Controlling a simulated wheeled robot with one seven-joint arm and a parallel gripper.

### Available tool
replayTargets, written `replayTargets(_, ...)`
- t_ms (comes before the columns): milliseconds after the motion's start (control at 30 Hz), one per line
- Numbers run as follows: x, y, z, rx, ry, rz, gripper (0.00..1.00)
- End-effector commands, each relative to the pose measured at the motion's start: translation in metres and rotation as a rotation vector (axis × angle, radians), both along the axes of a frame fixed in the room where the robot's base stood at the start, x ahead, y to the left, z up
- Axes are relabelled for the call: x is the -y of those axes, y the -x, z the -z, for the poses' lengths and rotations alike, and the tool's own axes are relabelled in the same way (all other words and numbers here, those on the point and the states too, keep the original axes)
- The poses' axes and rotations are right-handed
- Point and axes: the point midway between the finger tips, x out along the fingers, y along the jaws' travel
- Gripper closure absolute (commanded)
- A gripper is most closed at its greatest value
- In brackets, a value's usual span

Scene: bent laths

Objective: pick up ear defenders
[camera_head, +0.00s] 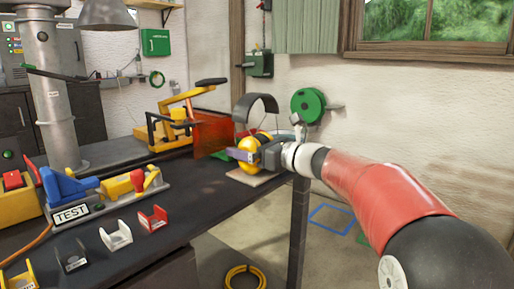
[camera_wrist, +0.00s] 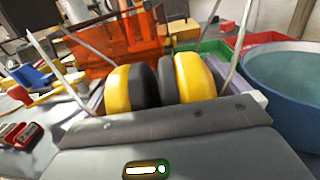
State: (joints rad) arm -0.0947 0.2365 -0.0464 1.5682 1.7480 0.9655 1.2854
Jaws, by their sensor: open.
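The ear defenders have yellow cups (camera_head: 257,138) and a dark arched headband (camera_head: 260,98), standing up at the far end of the dark workbench (camera_head: 150,240). In the wrist view the yellow cups (camera_wrist: 118,90) have black cushions facing each other. My gripper (camera_head: 240,154) is open at the ear defenders, in front of the lower cups and partly hiding them. In the wrist view the cups lie ahead, between the spread fingers of my gripper (camera_wrist: 160,92). Whether any finger touches a cup I cannot tell.
An orange see-through screen (camera_head: 213,133) stands just left of the ear defenders. A pale board (camera_head: 246,178) lies below my gripper. A blue bowl (camera_wrist: 285,85) shows at right in the wrist view. Coloured holders and a TEST fixture (camera_head: 72,213) fill the near bench.

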Motion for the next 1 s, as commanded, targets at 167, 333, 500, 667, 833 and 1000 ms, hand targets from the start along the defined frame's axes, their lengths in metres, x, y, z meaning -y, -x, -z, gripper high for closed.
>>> replayTargets(167, 0.000, 0.000, 0.000, 0.000, 0.000, 0.000, 0.12)
replayTargets(333, 0.000, 0.000, 0.000, 0.000, 0.000, 0.000, 0.34)
replayTargets(500, 0.000, 0.000, 0.000, 0.001, 0.000, 0.000, 0.49)
replayTargets(667, 0.000, 0.000, -0.001, 0.001, 0.000, 0.000, 0.49)
replayTargets(833, 0.000, 0.000, -0.012, 0.004, 0.001, -0.001, 0.49)
replayTargets(1000, 0.000, 0.001, -0.041, 0.007, 0.001, -0.001, 0.49)
